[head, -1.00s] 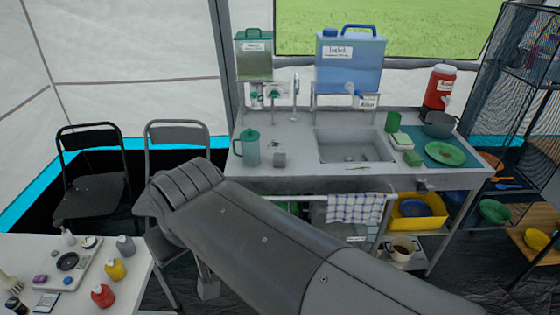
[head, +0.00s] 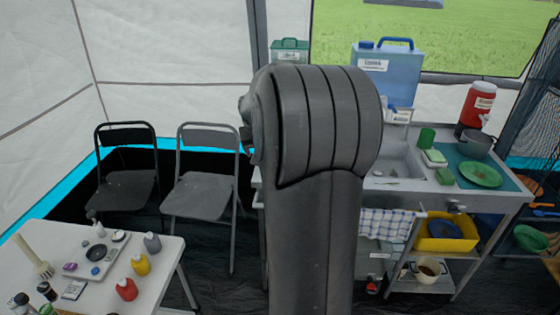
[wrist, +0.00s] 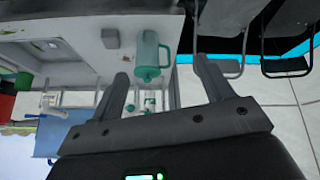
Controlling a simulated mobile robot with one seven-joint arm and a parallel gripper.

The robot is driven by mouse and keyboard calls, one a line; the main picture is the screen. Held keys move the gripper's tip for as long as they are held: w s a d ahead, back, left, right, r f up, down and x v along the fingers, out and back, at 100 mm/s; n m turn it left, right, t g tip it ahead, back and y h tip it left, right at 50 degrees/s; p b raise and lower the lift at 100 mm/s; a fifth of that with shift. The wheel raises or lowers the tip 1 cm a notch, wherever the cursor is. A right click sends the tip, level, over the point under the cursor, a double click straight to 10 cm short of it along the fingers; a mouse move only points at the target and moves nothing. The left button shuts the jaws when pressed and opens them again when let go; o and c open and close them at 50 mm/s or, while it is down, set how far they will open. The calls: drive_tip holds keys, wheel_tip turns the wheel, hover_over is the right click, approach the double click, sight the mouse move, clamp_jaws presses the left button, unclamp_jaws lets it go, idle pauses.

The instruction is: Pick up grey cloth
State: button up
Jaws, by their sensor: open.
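A small grey item (wrist: 113,40), possibly the grey cloth, lies on the counter beside the green jug (wrist: 152,60) in the wrist view. It looks like a small folded block. In the head view my arm hides that part of the counter. My gripper (wrist: 160,70) is open and empty. In the wrist view its fingers point toward the counter, with the jug showing between them and the grey item beyond the left finger. I cannot tell the distance. A blue-and-white checked towel (head: 385,226) hangs from the front rail.
The counter holds a sink (head: 395,172), a green plate (head: 480,174), a grey pot (head: 477,144) and a red cooler (head: 477,106). Two folding chairs (head: 203,180) stand left. A white table (head: 150,255) with bottles is at front left.

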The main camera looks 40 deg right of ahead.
drive_tip(key=d+f+m, duration=0.1)
drive_tip(key=d+f, duration=0.4)
drive_tip(key=d, duration=0.3)
drive_tip(key=w+d+f+m, duration=0.1)
drive_tip(key=d+f, duration=0.5)
drive_tip(key=d, duration=0.1)
drive_tip(key=w+d+f+m, duration=0.1)
drive_tip(key=d+f, duration=0.4)
drive_tip(key=d, duration=0.3)
drive_tip(key=shift+w+d+f, duration=0.2)
drive_tip(key=shift+w+d, duration=0.05)
drive_tip(key=shift+d, duration=0.05)
drive_tip(key=shift+x, duration=2.75)
drive_tip(key=shift+w+a, duration=0.1)
drive_tip(key=shift+a, duration=0.05)
drive_tip(key=shift+c, duration=0.2)
drive_tip(key=c, duration=1.1)
